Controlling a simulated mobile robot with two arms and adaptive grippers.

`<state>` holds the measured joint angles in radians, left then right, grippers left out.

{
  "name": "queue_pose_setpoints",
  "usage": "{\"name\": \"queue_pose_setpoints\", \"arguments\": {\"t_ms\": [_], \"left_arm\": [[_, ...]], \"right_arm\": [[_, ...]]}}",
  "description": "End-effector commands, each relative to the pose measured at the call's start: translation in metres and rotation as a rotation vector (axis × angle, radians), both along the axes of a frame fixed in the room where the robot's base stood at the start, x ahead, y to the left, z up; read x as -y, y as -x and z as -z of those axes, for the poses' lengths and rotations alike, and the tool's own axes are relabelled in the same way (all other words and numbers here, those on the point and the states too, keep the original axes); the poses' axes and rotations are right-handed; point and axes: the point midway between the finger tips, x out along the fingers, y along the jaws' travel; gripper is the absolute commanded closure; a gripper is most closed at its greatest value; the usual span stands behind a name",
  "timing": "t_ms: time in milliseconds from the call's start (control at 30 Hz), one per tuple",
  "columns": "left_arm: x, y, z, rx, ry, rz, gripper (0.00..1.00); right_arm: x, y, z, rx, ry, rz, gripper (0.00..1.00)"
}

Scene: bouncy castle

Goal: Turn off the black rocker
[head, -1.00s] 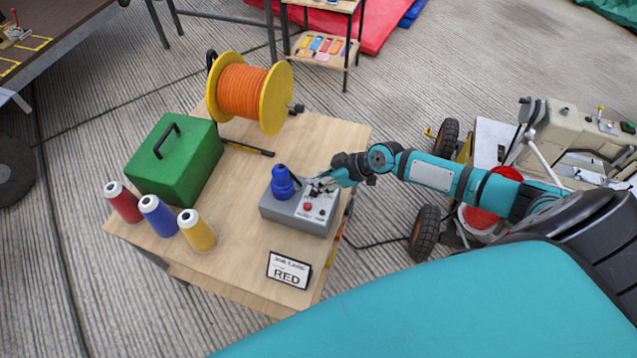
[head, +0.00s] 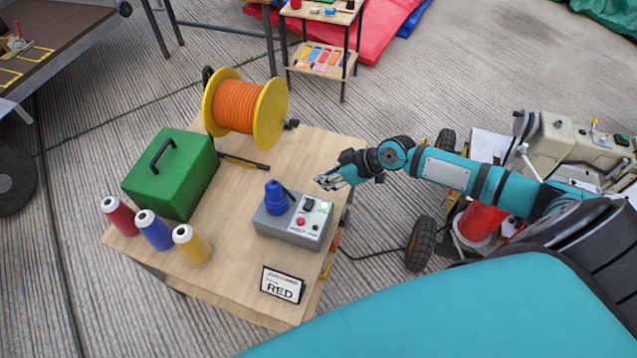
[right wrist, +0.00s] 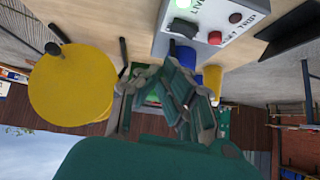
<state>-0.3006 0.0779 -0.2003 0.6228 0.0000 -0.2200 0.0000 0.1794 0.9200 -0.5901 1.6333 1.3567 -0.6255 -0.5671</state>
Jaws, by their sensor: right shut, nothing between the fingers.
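The grey control box (head: 280,232) stands on the wooden table with a blue plug (head: 277,197) in its top. Its panel carries the black rocker (head: 308,205), a red button (head: 300,221) and a green light (head: 323,207) that looks lit. In the right wrist view the rocker (right wrist: 184,28) shows at the top, beside the red button (right wrist: 214,37) and below the glowing green light (right wrist: 183,4). My right gripper (head: 322,183) is shut and empty, above and behind the panel, apart from it. The rocker's tilt is too small to tell. My left gripper is out of view.
A green case (head: 170,178), an orange cable reel (head: 240,107) and red, blue and yellow spools (head: 155,230) share the table. A sign reading RED (head: 282,285) stands at the front edge. A wheeled machine (head: 560,145) is at the right.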

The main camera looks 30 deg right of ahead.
Motion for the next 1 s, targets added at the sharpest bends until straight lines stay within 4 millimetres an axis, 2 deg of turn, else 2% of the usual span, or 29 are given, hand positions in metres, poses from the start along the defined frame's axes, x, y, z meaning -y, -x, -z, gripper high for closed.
{"name": "queue_pose_setpoints", "arguments": {"t_ms": [200, 400, 800, 1000], "left_arm": [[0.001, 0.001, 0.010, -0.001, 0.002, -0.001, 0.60], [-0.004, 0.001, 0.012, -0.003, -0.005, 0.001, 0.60], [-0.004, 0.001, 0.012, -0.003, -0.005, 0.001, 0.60], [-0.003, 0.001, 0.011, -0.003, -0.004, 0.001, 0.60]], "right_arm": [[0.023, 0.022, -0.028, 0.000, -0.001, -0.004, 1.00], [0.033, 0.030, -0.043, 0.000, -0.003, -0.002, 1.00], [0.034, 0.031, -0.046, 0.001, -0.007, -0.002, 1.00], [0.020, 0.029, -0.050, 0.000, -0.030, -0.020, 1.00]]}}
